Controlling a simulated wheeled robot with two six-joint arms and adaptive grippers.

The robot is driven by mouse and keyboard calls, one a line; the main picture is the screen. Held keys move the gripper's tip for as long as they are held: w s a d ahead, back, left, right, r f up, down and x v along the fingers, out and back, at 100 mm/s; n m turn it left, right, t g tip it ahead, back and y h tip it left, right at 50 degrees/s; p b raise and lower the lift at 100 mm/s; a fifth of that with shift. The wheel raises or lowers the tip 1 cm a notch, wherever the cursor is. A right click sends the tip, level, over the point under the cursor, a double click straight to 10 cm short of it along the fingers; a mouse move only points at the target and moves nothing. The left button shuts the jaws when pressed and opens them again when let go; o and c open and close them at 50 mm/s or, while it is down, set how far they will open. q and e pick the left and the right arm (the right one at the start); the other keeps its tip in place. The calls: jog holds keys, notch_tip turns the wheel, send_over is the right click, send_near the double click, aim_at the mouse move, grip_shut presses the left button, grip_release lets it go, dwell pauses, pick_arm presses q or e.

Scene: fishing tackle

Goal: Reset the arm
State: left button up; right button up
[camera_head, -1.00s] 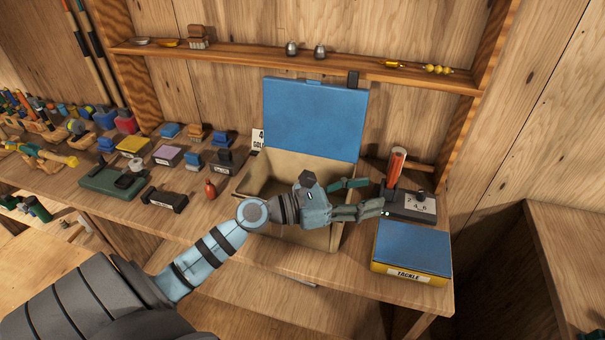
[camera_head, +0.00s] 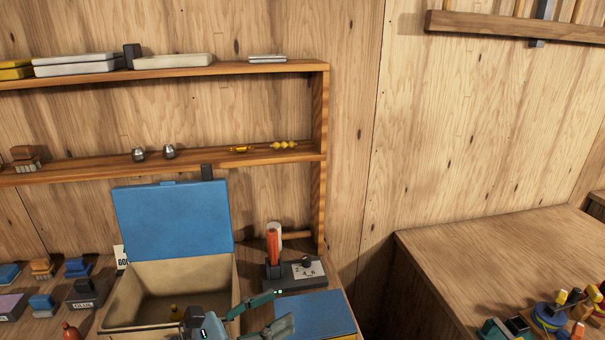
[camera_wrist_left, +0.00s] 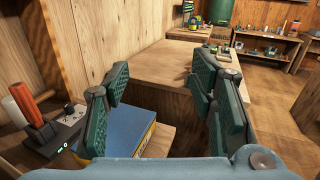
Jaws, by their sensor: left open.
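My left gripper (camera_head: 280,310) shows at the bottom edge of the head view, in front of the open box's right side. Its green-grey fingers are apart and point right. In the left wrist view, my left gripper (camera_wrist_left: 163,90) is open with nothing held between the fingers. Beyond them is a bare wooden surface (camera_wrist_left: 180,65). Most of my left arm is below the head view's frame. My right gripper is in neither view.
An open box (camera_head: 232,285) with a blue lid (camera_head: 172,222) stands on the bench beside the gripper. Near it are a red-handled tool (camera_head: 273,243), a dark device (camera_head: 300,273) and a blue-topped box (camera_head: 318,312). A second table (camera_head: 470,250) on the right has bare room.

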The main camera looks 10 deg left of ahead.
pick_arm(q)
jog(key=w+a+r+n+t+y, duration=0.1)
jog(key=a+r+n+t+y, duration=0.2)
jog(key=a+r+n+t, duration=0.55)
jog(key=s+a+f+n+g+y, duration=0.15)
jog(key=a+f+n+y, duration=0.35)
jog(key=n+y, duration=0.5)
jog(key=s+a+f+n+g+y, duration=0.15)
jog(key=a+f+n+y, duration=0.35)
jog(key=n, duration=1)
jog(key=s+d+f+n+g+h, duration=0.2)
jog(key=s+d+f+n+g, duration=0.4)
jog(key=s+f, duration=0.5)
jog(key=s+d+f+n+g+h, duration=0.15)
jog(key=s+f+n+g, duration=0.35)
jog(key=s+f+g, duration=0.5)
notch_tip(320, 180, down, 22)
jog(key=a+b, duration=0.2)
jog(key=s+f, duration=1.3)
jog(key=shift+s+a+g+b, duration=0.3)
jog(key=shift+s+g+b, duration=0.05)
jog(key=shift+s+b, duration=0.1)
